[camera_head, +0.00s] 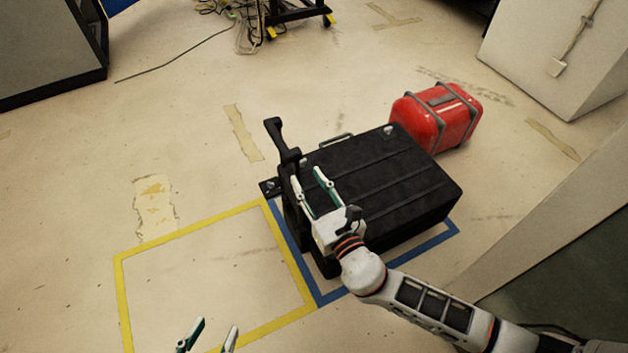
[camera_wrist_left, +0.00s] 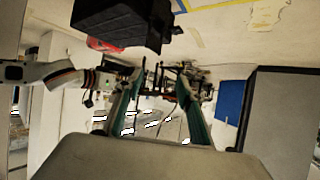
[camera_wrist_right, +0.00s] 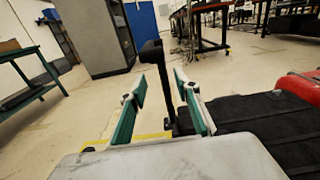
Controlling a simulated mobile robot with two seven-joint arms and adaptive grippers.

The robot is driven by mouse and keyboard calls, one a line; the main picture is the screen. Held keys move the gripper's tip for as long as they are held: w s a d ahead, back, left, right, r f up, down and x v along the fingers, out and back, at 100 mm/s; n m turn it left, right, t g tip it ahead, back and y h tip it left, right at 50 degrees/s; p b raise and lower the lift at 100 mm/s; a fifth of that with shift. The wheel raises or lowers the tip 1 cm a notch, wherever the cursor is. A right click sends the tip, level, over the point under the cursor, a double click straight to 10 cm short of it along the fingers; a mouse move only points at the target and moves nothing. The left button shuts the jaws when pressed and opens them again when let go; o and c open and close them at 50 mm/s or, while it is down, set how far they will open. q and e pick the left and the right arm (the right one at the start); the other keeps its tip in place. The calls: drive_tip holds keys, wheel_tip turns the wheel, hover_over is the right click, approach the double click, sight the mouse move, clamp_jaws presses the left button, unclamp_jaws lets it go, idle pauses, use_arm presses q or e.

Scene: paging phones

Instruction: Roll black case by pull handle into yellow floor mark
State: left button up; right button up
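The black case (camera_head: 385,185) lies on the floor inside the blue floor mark (camera_head: 436,237). Its pull handle (camera_head: 279,140) stands up at the case's left end. The yellow floor mark (camera_head: 120,290) is an empty taped outline directly left of the blue one. My right gripper (camera_head: 306,174) is open beside the handle. In the right wrist view the handle post (camera_wrist_right: 155,75) shows between the open fingers (camera_wrist_right: 159,85); contact is not visible. My left gripper (camera_head: 208,335) is open and empty at the bottom edge. The case also shows in the left wrist view (camera_wrist_left: 115,20).
A red case (camera_head: 437,118) stands on the floor close behind the black case's right side. A grey cabinet (camera_head: 45,50) is at the upper left and a white box (camera_head: 560,50) at the upper right. A wheeled cart (camera_head: 300,12) and cables are at the back. Floor left is clear.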

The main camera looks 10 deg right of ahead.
sight(297, 163)
drive_tip(key=x, duration=0.3)
drive_tip(key=b+x, duration=0.1)
drive_tip(key=x, duration=0.2)
drive_tip(key=shift+w+a+f, duration=0.15)
drive_tip(key=shift+w+f, duration=0.05)
drive_tip(key=shift+w, duration=0.15)
drive_tip(key=shift+w+a+r, duration=0.1)
drive_tip(key=shift+w+a, duration=0.05)
drive_tip(key=shift+w, duration=0.35)
clamp_jaws()
